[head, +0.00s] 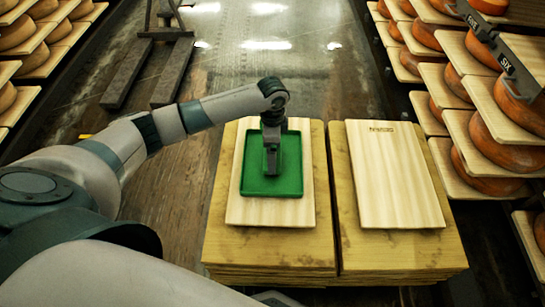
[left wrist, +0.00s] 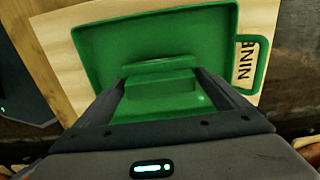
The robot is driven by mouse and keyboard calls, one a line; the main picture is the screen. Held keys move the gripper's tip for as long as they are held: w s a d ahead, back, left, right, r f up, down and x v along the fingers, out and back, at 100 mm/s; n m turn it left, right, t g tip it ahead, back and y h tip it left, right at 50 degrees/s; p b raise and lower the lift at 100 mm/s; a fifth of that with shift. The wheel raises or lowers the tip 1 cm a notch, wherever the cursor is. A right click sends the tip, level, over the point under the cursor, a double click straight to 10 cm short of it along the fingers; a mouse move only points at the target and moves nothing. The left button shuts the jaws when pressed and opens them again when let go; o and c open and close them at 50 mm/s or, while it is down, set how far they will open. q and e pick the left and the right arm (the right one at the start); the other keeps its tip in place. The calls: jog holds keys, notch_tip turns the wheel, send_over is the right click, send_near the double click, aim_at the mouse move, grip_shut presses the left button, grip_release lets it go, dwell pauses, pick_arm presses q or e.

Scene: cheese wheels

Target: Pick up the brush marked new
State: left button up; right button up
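A green tray (head: 288,187) with a raised rim lies on a pale wooden board on the left stack. In the left wrist view the green tray (left wrist: 105,45) has a loop handle at its right end. A green block (left wrist: 160,88) is inside it; I cannot tell if this is the brush, and I see no "new" mark on it. My left gripper (head: 271,172) points down over the tray's middle. In the wrist view its fingers (left wrist: 162,82) are apart, one on each side of the block; I cannot tell if they touch it. My right gripper is not in view.
The pale board (head: 240,210) under the tray carries lettering partly covered by the handle. A second, bare board (head: 390,180) with small dark lettering lies on the right stack (head: 445,250). Shelves of cheese wheels (head: 500,150) stand at right and far left. A wet floor lies behind.

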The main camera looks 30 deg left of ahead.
pick_arm(q)
jog(key=shift+r, duration=0.1)
jog(key=shift+r, duration=0.55)
jog(key=r, duration=0.1)
jog(key=d+r, duration=0.1)
jog(key=r, duration=0.1)
jog(key=shift+r+p, duration=0.2)
jog(key=shift+p, duration=0.15)
jog(key=d+r, duration=0.3)
jog(key=d, duration=0.2)
jog(key=s+d+r+p, duration=0.1)
jog(key=d+r, duration=0.2)
jog(key=d, duration=0.2)
jog(key=shift+s+d+r, duration=0.15)
jog(key=shift+s+d, duration=0.1)
jog(key=shift+d, duration=0.05)
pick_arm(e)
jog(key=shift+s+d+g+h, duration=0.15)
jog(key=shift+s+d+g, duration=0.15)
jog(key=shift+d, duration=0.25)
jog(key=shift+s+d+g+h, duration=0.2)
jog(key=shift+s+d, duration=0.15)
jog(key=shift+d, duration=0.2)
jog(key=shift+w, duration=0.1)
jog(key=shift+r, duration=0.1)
